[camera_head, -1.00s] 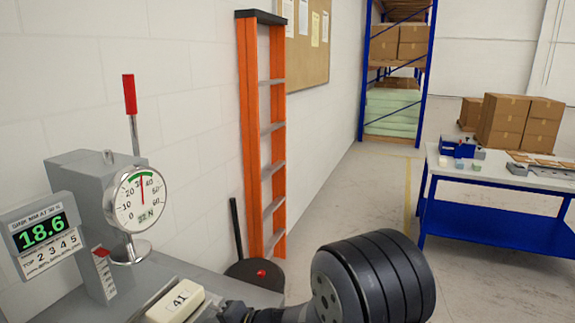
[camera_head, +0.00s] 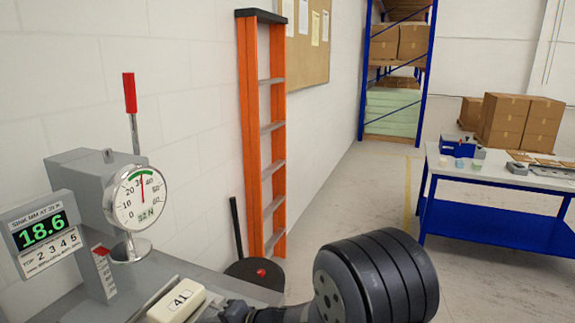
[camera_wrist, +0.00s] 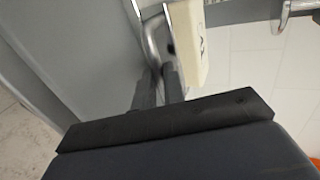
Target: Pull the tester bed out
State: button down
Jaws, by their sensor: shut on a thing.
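The grey foam tester (camera_head: 80,215) stands at the left in the head view, with a round dial and a disc-shaped presser foot (camera_head: 131,251). A cream block marked 41 (camera_head: 172,304) lies to the right of the foot, above the tester bed, which is mostly out of frame. The block also shows in the wrist view (camera_wrist: 190,50). My gripper (camera_wrist: 160,85) is shut on a curved metal handle (camera_wrist: 152,45) beside the block. In the head view my gripper (camera_head: 236,311) is at the bottom edge, and its hold is hidden there.
A lever with a red grip (camera_head: 130,93) rises behind the tester. An orange ladder (camera_head: 262,130) leans on the wall. A blue-framed table (camera_head: 490,217) stands at the right, with open floor between.

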jog(key=shift+s+d+f+b, duration=0.1)
jog(key=shift+s+d+b, duration=0.4)
jog(key=shift+d, duration=0.7)
jog(key=shift+s+d+r+b, duration=0.1)
jog(key=shift+s+d+b, duration=0.3)
jog(key=shift+d, duration=0.8)
jog(key=shift+s+d+f+b, duration=0.1)
jog(key=shift+s+d+b, duration=0.4)
jog(key=shift+d, duration=0.7)
jog(key=c, duration=1.9)
grip_release()
jog(key=shift+s+d, duration=0.1)
jog(key=shift+s, duration=0.05)
jog(key=o, duration=0.6)
jog(key=v, duration=0.3)
jog(key=p+v, duration=0.1)
jog(key=v, duration=0.1)
jog(key=shift+d+r+p, duration=0.15)
jog(key=shift+r+p, duration=0.15)
jog(key=shift+r, duration=0.2)
